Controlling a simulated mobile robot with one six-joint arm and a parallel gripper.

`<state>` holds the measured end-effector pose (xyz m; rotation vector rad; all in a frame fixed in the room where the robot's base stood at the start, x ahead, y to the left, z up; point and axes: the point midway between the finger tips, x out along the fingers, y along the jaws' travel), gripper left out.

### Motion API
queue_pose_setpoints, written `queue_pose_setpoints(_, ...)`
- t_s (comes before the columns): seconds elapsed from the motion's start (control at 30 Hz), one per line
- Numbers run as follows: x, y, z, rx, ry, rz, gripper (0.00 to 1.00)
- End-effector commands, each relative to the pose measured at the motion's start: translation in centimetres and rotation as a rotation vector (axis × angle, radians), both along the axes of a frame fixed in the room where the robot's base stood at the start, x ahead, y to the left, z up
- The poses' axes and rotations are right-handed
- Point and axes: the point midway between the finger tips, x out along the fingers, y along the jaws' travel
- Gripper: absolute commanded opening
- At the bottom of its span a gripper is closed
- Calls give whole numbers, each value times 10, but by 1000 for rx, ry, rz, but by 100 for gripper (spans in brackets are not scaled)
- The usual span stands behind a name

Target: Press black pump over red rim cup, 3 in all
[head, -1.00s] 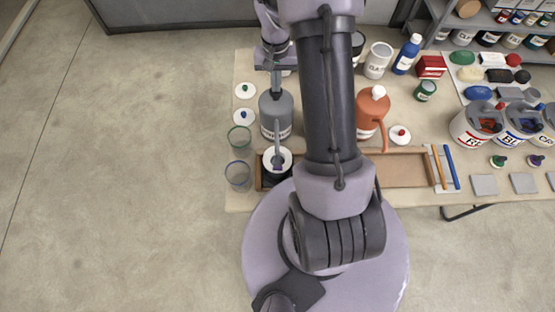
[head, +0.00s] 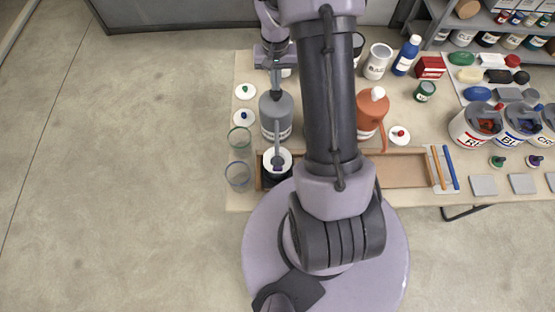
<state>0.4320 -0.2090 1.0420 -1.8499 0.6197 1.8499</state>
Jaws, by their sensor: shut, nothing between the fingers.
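A dark grey pump bottle (head: 284,122) stands on the table left of my arm. Its long spout points toward the front edge. A white round piece with a dark purple centre (head: 276,160) sits under the spout's tip, in a dark holder; I cannot make out a red rim there. My gripper (head: 276,92) is shut and empty, pointing down at the top of the pump, touching it or very close. A green-rimmed clear cup (head: 240,140) and a blue-rimmed clear cup (head: 238,175) stand to the left.
An orange pump bottle (head: 369,112) stands right of my arm. A shallow wooden tray (head: 405,170) runs along the front edge. White lids with knobs (head: 244,91) lie at left. Labelled buckets (head: 474,128) and a blue bottle (head: 406,56) stand farther right.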

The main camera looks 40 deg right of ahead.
Motion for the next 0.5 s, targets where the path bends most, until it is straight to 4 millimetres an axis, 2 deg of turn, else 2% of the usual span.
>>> queue_pose_setpoints(0.5,0,0,-20,0,0,0,0)
